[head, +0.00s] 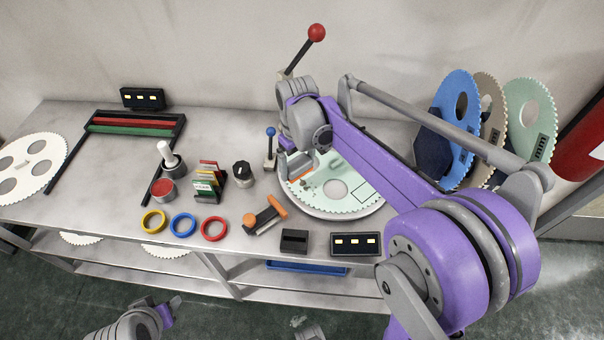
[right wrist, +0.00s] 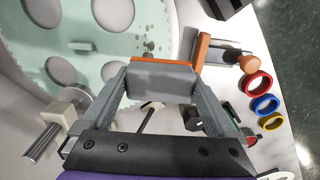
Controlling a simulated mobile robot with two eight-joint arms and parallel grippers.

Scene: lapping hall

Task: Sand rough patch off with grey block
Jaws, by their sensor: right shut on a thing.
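My right gripper (right wrist: 160,88) is shut on a grey block (right wrist: 160,80) with an orange edge. In the head view the right gripper (head: 299,166) is over the left part of a pale green toothed disc (head: 345,208). The disc also shows in the right wrist view (right wrist: 70,45). Dark specks (right wrist: 150,46), a rough patch, lie on the disc just beyond the block's orange edge. I cannot tell whether the block touches the disc. My left gripper (head: 168,309) is low at the bottom left, away from the bench; its jaws are unclear.
A blue-knobbed lever (head: 270,133) stands at the disc's left. An orange-handled tool (head: 264,216), a black block (head: 294,241) and coloured rings (head: 183,225) lie left and in front. Upright discs (head: 455,115) stand at the right. A black rack (head: 135,125) is at the back left.

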